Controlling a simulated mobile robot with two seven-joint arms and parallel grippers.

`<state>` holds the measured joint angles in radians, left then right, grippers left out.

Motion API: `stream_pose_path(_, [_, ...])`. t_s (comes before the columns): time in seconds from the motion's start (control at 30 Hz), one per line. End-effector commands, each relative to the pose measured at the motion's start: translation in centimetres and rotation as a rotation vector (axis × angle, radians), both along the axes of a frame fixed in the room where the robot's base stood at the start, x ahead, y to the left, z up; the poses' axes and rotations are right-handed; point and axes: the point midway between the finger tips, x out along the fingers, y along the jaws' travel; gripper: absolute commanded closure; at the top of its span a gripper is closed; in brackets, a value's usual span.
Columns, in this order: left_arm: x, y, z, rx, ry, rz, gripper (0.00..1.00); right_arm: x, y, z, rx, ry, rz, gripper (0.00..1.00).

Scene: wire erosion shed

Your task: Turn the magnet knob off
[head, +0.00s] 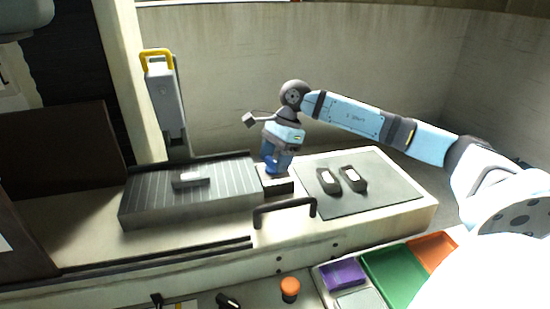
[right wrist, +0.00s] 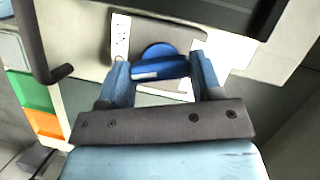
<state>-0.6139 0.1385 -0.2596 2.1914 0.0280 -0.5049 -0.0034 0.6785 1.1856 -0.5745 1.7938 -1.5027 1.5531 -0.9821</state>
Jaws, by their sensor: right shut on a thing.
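The blue magnet knob (right wrist: 160,62) shows in the right wrist view, round with a raised bar across it, in front of a pale label plate (right wrist: 195,45). My right gripper (right wrist: 163,70) has one finger on each side of the bar and is shut on it. In the head view the right gripper (head: 274,168) points down at the right end of the ribbed grey magnet plate (head: 225,196), and mostly hides the knob. A small dark block (head: 190,178) lies on the plate. My left gripper is not in view.
A grey mat (head: 385,190) with two dark parts (head: 353,179) lies to the right. A black bar handle (head: 285,211) stands at the bench front. Below are coloured trays (head: 392,273) and an orange-capped knob (head: 290,288). A yellow-handled grey unit (head: 163,95) stands behind.

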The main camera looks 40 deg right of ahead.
Motion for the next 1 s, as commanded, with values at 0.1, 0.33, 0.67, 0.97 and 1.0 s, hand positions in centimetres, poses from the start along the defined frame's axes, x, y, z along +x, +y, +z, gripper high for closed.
stream_pose_path(0.1, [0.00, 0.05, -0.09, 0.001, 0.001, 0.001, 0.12, 0.14, 0.02, 0.06, 0.001, -0.001, 0.102, 0.64])
stream_pose_path(0.33, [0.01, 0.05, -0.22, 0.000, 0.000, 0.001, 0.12, 0.23, 0.00, 0.05, 0.000, -0.003, 0.271, 0.64])
stream_pose_path(0.67, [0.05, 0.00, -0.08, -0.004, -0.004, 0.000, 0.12, 0.27, -0.01, 0.05, -0.001, -0.002, 0.404, 0.64])
stream_pose_path(0.97, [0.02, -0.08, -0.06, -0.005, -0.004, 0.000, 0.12, 0.26, -0.02, 0.04, -0.001, -0.002, 0.432, 0.64])
stream_pose_path(1.0, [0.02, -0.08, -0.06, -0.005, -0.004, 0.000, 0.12, 0.25, -0.02, 0.04, -0.001, -0.002, 0.432, 0.64])
